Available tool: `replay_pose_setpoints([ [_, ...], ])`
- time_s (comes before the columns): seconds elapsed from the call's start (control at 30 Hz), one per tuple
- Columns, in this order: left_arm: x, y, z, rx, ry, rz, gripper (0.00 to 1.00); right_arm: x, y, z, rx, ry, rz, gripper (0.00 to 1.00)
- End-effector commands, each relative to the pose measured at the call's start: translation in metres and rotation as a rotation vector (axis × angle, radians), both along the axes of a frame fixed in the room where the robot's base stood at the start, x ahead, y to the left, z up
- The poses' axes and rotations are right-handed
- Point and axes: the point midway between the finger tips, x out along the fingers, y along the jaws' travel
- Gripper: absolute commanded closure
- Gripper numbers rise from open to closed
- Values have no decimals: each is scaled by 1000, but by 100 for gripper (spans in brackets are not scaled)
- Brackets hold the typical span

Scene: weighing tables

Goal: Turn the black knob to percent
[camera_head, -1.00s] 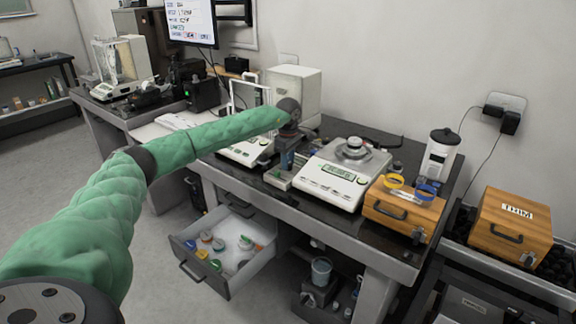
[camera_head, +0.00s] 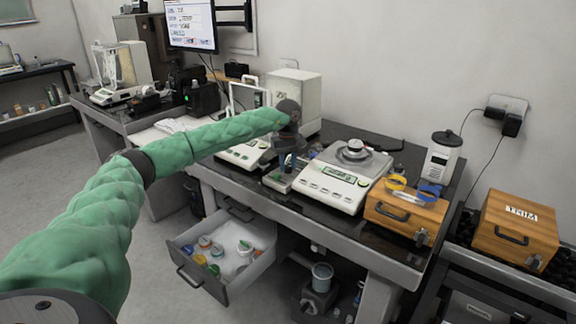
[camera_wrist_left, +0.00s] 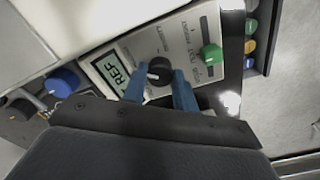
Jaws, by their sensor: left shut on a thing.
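The black knob (camera_wrist_left: 158,70) is round, with a small white mark, on a pale instrument panel (camera_wrist_left: 188,42) in the left wrist view. A display (camera_wrist_left: 113,72) beside it reads "REF". The printed words around the knob are too blurred to read surely. My left gripper (camera_wrist_left: 159,84) has its two blue fingers closed on either side of the knob. In the head view my left gripper (camera_head: 288,162) points down over the small instrument (camera_head: 279,182) on the bench, hiding the knob. My right gripper is not in view.
A green slider (camera_wrist_left: 211,53) sits beside the knob. A white balance (camera_head: 331,190) stands close right of the gripper, another (camera_head: 240,154) to its left. A wooden box (camera_head: 398,216) is farther right. An open drawer (camera_head: 228,288) with several jars juts out below.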

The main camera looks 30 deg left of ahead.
Motion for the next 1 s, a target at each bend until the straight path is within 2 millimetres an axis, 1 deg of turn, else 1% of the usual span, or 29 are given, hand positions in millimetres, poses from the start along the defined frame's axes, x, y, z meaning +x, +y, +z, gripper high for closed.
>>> replay_pose_setpoints([
  [0.5,0,0,1,0,-1,-18,94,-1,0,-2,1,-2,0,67],
  [0.53,0,0,1,0,-1,-18,68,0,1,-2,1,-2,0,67],
  [0.6,0,0,1,0,-1,-18,54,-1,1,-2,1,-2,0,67],
  [0.63,0,0,1,0,-1,-18,50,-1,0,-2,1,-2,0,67],
  [0.9,0,0,1,-1,-1,-18,50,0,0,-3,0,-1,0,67],
  [1.0,0,0,5,0,-1,-18,50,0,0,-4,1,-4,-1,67],
])
